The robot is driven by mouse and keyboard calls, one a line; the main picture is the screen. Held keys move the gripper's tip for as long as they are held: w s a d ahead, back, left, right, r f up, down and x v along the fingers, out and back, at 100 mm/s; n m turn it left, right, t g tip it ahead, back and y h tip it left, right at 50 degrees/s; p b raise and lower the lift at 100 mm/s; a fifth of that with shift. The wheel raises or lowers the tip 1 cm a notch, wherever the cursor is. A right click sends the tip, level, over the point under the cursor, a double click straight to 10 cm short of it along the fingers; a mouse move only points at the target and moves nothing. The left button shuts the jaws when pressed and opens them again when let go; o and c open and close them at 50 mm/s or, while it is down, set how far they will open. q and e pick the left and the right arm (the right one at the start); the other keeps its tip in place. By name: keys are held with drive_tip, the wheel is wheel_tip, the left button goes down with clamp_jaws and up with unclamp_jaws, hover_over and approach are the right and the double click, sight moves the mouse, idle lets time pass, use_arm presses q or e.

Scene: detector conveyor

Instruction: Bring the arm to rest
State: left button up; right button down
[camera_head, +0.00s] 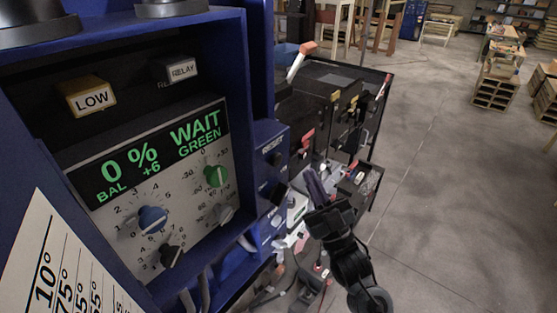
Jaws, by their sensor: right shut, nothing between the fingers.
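My right gripper (311,178) is in the lower middle of the head view, its arm coming up from the bottom right. Its fingers are shut and hold nothing. It is to the right of the blue detector cabinet (262,215), and I cannot tell whether it touches anything behind it. My left gripper is not in view. The cabinet's panel has a display (150,160) reading "0 % WAIT", "BAL +6" and "GREEN". Below it are a blue knob (152,219), a green knob (216,176) and a black knob (171,256).
A yellow LOW button (89,97) and a dark RELAY button (176,71) sit above the display. A black tool cart (345,72) with several tools stands behind my gripper. Cables lie at the bottom. Open concrete floor (450,190) spreads on the right, with wooden pallets (495,88) farther back.

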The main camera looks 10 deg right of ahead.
idle(0.3)
drive_tip(key=s+f+m+g+h+p, duration=0.1)
drive_tip(key=s+f+g+h, duration=0.2)
drive_tip(key=f, duration=0.5)
drive_tip(key=s+f+m+g+h, duration=0.1)
drive_tip(key=s+f+m+g, duration=0.1)
drive_tip(key=s+f+g, duration=0.5)
drive_tip(key=s+f+m+h+p, duration=0.1)
drive_tip(key=s+f+h, duration=0.15)
drive_tip(key=f, duration=0.75)
drive_tip(key=s+d+f+g, duration=0.1)
drive_tip(key=s+f+g, duration=0.1)
drive_tip(key=s+g, duration=0.2)
drive_tip(key=s+d+f+m+g+h, duration=0.1)
drive_tip(key=s+f+g, duration=0.2)
drive_tip(key=s, duration=0.4)
drive_tip(key=s+d+f+g+h, duration=0.1)
drive_tip(key=s+f+g, duration=0.2)
drive_tip(key=s, duration=0.3)
drive_tip(key=shift+s+d+m+g, duration=0.25)
drive_tip(key=shift+s+m+g, duration=0.05)
drive_tip(key=shift+g, duration=0.5)
